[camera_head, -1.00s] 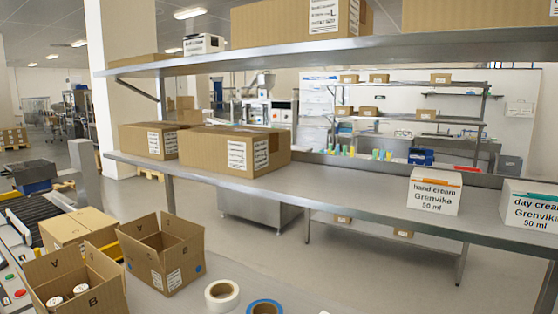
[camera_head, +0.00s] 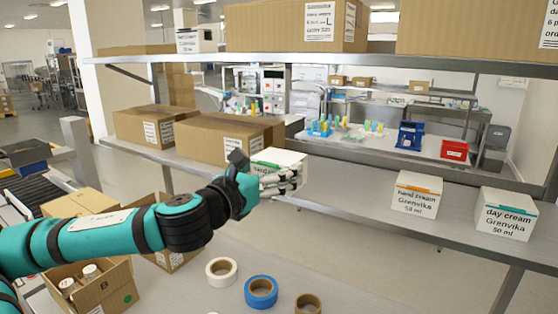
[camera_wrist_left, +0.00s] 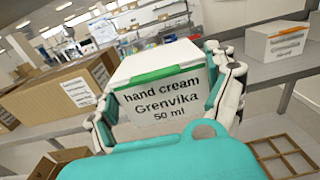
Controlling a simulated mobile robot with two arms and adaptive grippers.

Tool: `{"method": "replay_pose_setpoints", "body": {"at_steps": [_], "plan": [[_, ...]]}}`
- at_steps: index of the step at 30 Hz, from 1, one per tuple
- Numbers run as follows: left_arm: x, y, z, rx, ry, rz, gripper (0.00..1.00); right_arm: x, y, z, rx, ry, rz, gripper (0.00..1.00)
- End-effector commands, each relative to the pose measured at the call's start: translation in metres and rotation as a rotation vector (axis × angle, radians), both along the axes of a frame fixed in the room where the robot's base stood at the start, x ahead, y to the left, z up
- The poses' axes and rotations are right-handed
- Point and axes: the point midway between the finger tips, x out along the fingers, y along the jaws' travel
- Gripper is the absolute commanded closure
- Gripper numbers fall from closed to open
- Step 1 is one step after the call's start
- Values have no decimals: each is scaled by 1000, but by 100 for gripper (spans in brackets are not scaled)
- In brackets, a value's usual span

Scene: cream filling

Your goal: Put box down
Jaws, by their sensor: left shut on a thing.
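My left gripper (camera_head: 282,180) is shut on a white box with a green stripe (camera_head: 277,157). In the left wrist view the box (camera_wrist_left: 158,95) reads "hand cream Grenvika 50 ml" and sits between the two fingers, slightly tilted in the picture. The box is in front of the middle steel shelf (camera_head: 345,203); I cannot tell whether it touches the shelf. A white hand cream box with an orange stripe (camera_head: 416,194) and a day cream box (camera_head: 505,215) stand on the shelf to the right. My right gripper is not in view.
Brown cartons (camera_head: 215,138) stand on the shelf left of the held box. The shelf between the held box and the orange-striped box is clear. Tape rolls (camera_head: 261,291) and an open carton with jars (camera_head: 95,285) are on the table below. An upper shelf (camera_head: 330,58) runs overhead.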

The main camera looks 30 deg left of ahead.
Motion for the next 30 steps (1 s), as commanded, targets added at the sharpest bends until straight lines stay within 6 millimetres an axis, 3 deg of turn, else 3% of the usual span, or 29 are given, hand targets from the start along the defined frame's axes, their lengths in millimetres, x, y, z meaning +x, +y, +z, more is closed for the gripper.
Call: {"method": "replay_pose_setpoints", "body": {"at_steps": [16,26,30], "plan": [[125,3,-7,-5,1,0,44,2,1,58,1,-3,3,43],[154,4,-12,-1,0,-1,43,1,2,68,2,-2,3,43],[154,4,-30,0,5,-2,43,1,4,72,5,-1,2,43]]}}
